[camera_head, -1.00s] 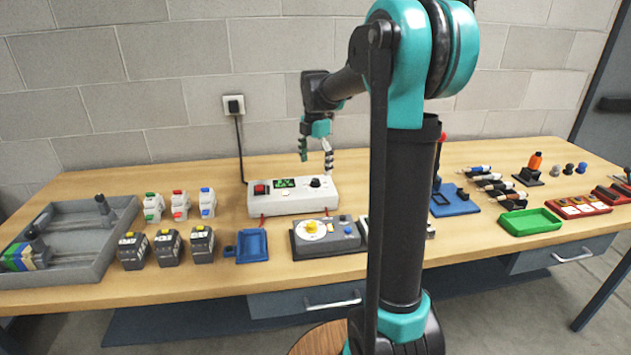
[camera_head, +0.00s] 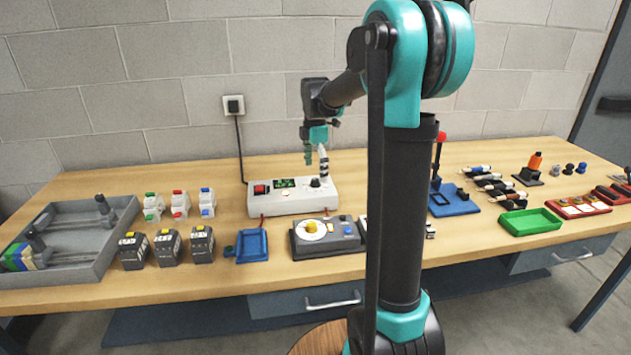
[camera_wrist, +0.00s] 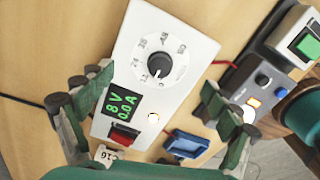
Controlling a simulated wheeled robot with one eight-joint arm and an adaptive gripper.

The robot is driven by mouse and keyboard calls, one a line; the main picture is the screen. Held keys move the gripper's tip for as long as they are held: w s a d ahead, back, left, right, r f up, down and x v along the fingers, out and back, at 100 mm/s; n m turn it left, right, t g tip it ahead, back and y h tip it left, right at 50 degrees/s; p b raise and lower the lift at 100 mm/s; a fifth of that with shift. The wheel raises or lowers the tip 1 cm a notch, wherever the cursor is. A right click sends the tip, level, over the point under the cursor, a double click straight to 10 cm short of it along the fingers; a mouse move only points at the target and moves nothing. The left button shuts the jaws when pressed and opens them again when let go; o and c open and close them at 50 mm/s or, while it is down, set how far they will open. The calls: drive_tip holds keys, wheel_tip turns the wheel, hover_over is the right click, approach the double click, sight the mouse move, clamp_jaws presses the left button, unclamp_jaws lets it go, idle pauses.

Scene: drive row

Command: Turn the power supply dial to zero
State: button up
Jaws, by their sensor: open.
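The white power supply (camera_head: 275,205) stands at the back middle of the bench. In the wrist view its face (camera_wrist: 192,50) carries a round black dial (camera_wrist: 162,66) with a printed scale around it. A white mark shows on the dial's lower part; I cannot tell exactly which number it meets. The green display (camera_wrist: 121,104) reads 8V and 0.0A. My gripper (camera_head: 316,165) is open, pointing down above the dial (camera_head: 316,183). In the wrist view my two fingers (camera_wrist: 157,84) stand on either side of the dial, apart from it.
A cable runs to the wall socket (camera_head: 234,105).

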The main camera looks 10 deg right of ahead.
sight(315, 180)
drive_tip(key=shift+f, duration=0.15)
drive_tip(key=shift+f, duration=1.7)
drive_tip(key=c, duration=1.2)
drive_tip(key=shift+o, duration=0.2)
drive_tip(key=n, duration=0.3)
drive_tip(key=shift+s, duration=0.1)
drive_tip(key=shift+c, duration=0.8)
drive_tip(key=n, duration=0.4)
drive_tip(key=shift+c, duration=0.4)
drive_tip(key=shift+c, duration=0.2)
